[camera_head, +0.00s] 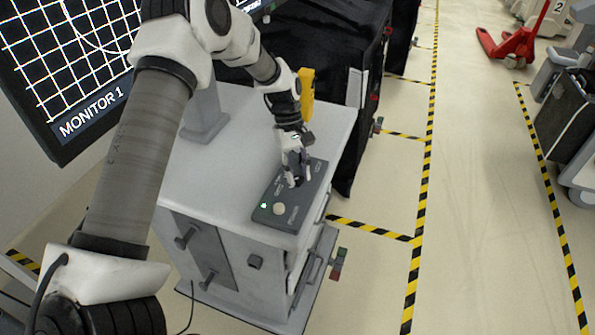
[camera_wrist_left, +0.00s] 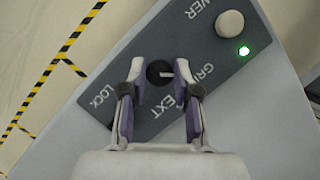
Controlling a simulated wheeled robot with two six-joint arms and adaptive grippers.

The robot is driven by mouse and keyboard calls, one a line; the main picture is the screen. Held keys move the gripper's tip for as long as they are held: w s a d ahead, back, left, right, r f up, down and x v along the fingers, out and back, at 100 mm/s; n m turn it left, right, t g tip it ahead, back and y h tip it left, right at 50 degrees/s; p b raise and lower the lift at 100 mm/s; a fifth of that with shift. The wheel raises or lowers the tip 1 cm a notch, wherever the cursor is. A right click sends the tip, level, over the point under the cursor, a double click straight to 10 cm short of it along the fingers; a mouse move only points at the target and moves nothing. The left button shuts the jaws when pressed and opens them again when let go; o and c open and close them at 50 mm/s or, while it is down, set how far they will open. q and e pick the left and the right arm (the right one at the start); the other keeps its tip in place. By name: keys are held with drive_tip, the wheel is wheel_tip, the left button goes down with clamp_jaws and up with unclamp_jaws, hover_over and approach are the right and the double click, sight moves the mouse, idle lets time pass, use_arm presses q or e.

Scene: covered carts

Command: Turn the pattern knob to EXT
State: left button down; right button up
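The pattern knob (camera_wrist_left: 160,72) is a round black knob with a white mark, on a dark grey panel (camera_wrist_left: 85,75). Its mark points to the right in the left wrist view, toward the partly hidden label starting GRI (camera_wrist_left: 208,74). The EXT label (camera_wrist_left: 175,108) lies below the knob and the LOCK label (camera_wrist_left: 102,97) at lower left. My left gripper (camera_wrist_left: 160,68) has its fingers apart, one on each side of the knob; any contact is unclear. In the head view my left gripper (camera_head: 296,180) points down at the panel (camera_head: 267,213) and hides the knob. My right gripper is not in view.
A pale round power button (camera_wrist_left: 230,23) and a lit green light (camera_wrist_left: 244,51) are on the same panel. The panel lies on a grey cart (camera_head: 215,195). A monitor (camera_head: 75,60) stands at left, and a black-covered cart (camera_head: 330,60) is behind.

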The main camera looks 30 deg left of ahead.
use_arm(q)
drive_tip(key=shift+m, duration=0.3)
drive_tip(key=m+g+y+p, duration=0.1)
drive_tip(key=m, duration=0.2)
drive_tip(key=shift+w, duration=0.15)
drive_tip(key=m+y, duration=0.1)
drive_tip(key=m, duration=0.1)
drive_tip(key=m+p, duration=0.1)
drive_tip(key=m, duration=0.1)
drive_tip(key=shift+d+m+g+y, duration=0.1)
drive_tip(key=shift+m+g+y, duration=0.3)
drive_tip(key=m+y, duration=0.1)
drive_tip(key=m, duration=0.1)
drive_tip(key=m+y+p, duration=0.1)
drive_tip(key=m, duration=0.2)
drive_tip(key=shift+d, duration=0.15)
drive_tip(key=m+y+p, duration=0.1)
drive_tip(key=m, duration=0.3)
drive_tip(key=shift+d+m, duration=0.1)
drive_tip(key=shift+m, duration=0.2)
drive_tip(key=shift+f+y, duration=0.1)
drive_tip(key=shift+y, duration=0.2)
